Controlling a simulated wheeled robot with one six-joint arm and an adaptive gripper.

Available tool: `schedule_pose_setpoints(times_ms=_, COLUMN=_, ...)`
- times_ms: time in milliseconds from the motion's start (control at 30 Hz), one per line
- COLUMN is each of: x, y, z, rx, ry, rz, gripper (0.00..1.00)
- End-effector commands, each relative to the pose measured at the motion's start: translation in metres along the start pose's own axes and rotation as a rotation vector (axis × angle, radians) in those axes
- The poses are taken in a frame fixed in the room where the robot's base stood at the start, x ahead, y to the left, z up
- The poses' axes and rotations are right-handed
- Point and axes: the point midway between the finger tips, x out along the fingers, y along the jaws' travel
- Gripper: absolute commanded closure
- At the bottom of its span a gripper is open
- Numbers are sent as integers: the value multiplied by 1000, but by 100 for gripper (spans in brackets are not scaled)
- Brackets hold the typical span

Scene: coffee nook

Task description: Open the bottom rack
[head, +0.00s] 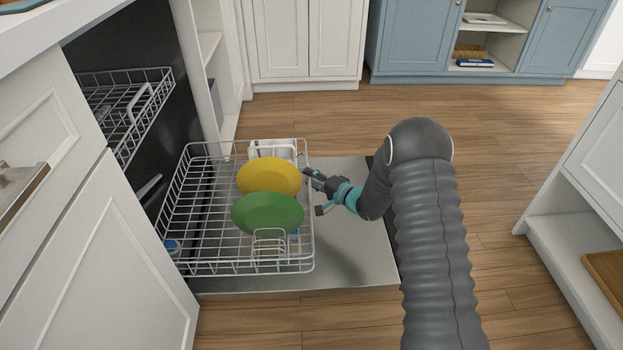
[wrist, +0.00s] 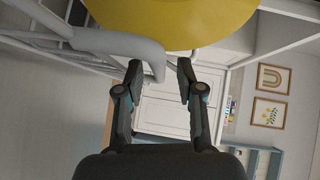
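The bottom rack (head: 240,271) is a light-grey wire basket, pulled out over the lowered dishwasher door (head: 355,235). A yellow plate (head: 268,178) and a green plate (head: 267,214) stand in it. My gripper (head: 313,190) is at the rack's right, outer side, close to its edge. In the wrist view my gripper (wrist: 160,68) has its two fingers spread. A thick grey bar of the rack (wrist: 110,42) curves in from the left and ends near the gap between the fingertips. I cannot tell whether it touches them. The yellow plate (wrist: 170,20) fills the top there.
The upper rack (head: 125,115) is above, inside the dishwasher. White cabinets (head: 85,220) stand at the left, and a white shelf unit (head: 575,225) is at the right. Wood floor (head: 320,115) is clear beyond the door, toward the blue cabinets (head: 415,45).

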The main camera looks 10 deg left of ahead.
Motion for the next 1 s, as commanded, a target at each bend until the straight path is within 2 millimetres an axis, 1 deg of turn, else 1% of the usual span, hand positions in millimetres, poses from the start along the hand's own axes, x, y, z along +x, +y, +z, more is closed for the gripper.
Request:
schedule_pose_setpoints(times_ms=167, x=-2, y=0, z=0, rx=1, ry=-1, rz=1, gripper=63)
schedule_pose_setpoints(times_ms=267, x=-11, y=1, z=0, rx=1, ry=0, rz=2, gripper=63)
schedule_pose_setpoints(times_ms=367, x=-26, y=0, z=0, rx=1, ry=1, rz=1, gripper=63)
schedule_pose_setpoints(times_ms=600, x=-75, y=0, z=-1, rx=1, ry=2, rz=1, gripper=63)
schedule_pose_setpoints(times_ms=700, x=-92, y=0, z=0, rx=2, ry=2, rz=1, gripper=63)
schedule_pose_setpoints(times_ms=833, x=-108, y=0, z=0, rx=0, ry=1, rz=1, gripper=63)
schedule_pose_setpoints(times_ms=1000, x=-119, y=0, z=0, rx=0, ry=0, rz=1, gripper=63)
